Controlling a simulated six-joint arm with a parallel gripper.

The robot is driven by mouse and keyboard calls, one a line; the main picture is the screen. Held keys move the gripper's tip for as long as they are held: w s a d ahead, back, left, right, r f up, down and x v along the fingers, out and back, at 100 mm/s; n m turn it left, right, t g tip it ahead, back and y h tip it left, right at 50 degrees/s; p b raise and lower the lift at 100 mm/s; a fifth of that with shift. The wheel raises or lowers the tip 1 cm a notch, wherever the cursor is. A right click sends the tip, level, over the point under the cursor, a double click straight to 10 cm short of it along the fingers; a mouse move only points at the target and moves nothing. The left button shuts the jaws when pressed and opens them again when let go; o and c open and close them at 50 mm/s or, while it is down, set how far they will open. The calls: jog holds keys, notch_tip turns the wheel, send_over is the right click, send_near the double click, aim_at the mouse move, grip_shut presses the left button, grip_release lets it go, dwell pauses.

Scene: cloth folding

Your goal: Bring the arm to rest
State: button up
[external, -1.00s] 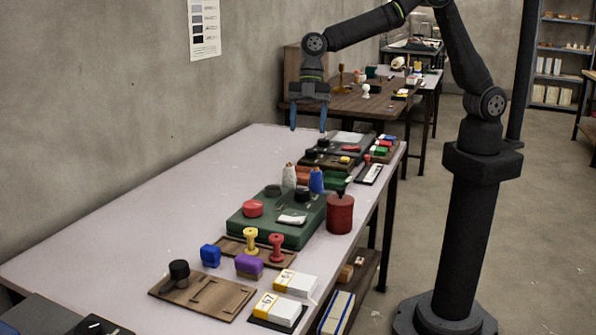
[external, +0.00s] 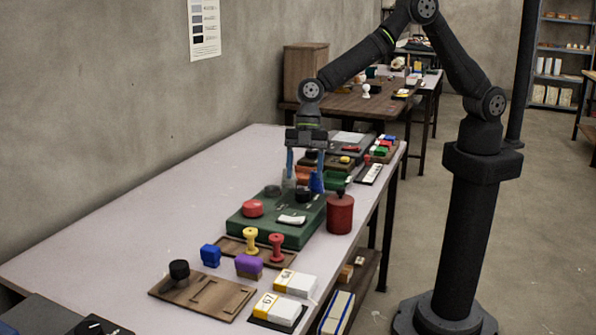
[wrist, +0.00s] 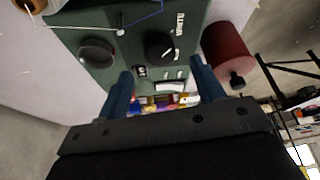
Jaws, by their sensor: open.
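My arm (external: 450,60) reaches left from its column over the table. My gripper (external: 304,175) points down with blue fingers, in front of the small bottles at the back of the green box (external: 250,228) in the external view. The fingers are apart with nothing held between them. In the wrist view my gripper (wrist: 158,85) shows two blue fingers above the green box (wrist: 110,62), near its black knobs. I cannot tell if the fingertips touch anything. No cloth shows in either view.
A dark red cylinder (external: 340,214) stands right of the box. Stamps, a wooden rack (external: 215,300) and white boxes lie in front. Coloured items and black trays lie behind. The table's left side (external: 130,235) is clear, along the wall.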

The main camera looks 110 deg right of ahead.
aim_at(303, 191)
jog(key=x, duration=0.5)
jog(key=shift+r, duration=0.1)
jog(key=shift+r, duration=0.1)
